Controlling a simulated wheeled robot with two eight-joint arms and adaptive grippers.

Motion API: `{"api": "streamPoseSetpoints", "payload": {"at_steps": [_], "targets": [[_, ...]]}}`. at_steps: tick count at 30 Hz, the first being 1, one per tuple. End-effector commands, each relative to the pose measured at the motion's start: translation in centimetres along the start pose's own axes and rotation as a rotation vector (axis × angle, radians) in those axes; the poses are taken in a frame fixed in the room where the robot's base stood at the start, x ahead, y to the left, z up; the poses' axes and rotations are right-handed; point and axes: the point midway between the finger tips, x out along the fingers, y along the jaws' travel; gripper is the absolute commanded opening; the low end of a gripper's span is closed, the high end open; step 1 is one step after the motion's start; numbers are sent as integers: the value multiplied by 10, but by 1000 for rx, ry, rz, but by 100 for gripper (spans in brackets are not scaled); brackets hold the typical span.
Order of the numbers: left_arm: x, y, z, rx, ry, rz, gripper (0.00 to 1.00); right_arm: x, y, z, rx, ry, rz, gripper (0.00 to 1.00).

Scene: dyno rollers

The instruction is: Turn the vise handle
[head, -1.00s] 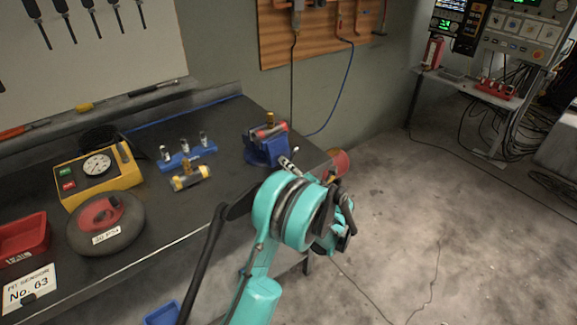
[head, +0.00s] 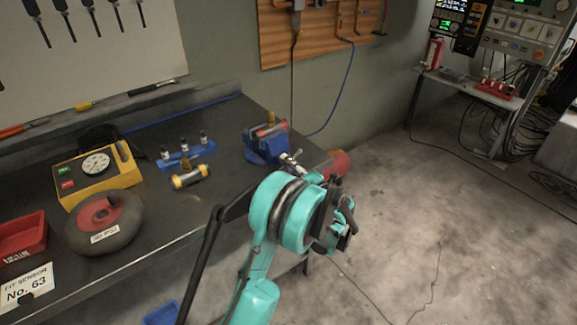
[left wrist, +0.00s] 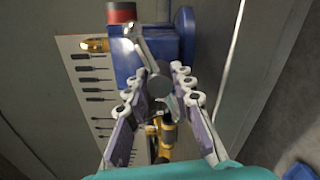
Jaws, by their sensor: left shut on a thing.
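The blue vise (head: 262,146) stands at the right end of the dark workbench, with a red and brass piece in its top. Its metal handle (head: 291,159) sticks out on the near right side. In the left wrist view the blue vise body (left wrist: 165,42) fills the top middle, and the bar handle (left wrist: 143,46) runs down to a round end between my fingers. My left gripper (left wrist: 157,84) is shut on the handle, one finger on each side. In the head view my turquoise wrist hides most of the gripper's contact. My right gripper is not in view.
On the bench (head: 150,245) are a yellow gauge box (head: 98,180), a round dark disc (head: 104,222), a red tray (head: 22,238), a blue rack (head: 186,154) and a yellow-ended cylinder (head: 190,177). Floor to the right is open, apart from cables.

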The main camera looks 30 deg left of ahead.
Motion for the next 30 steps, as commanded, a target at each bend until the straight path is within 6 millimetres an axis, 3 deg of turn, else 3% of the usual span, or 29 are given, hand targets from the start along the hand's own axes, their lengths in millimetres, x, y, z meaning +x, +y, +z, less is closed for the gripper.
{"api": "streamPoseSetpoints", "payload": {"at_steps": [30], "targets": [[-1,-2,0,964,-2,-3,0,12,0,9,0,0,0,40]]}}
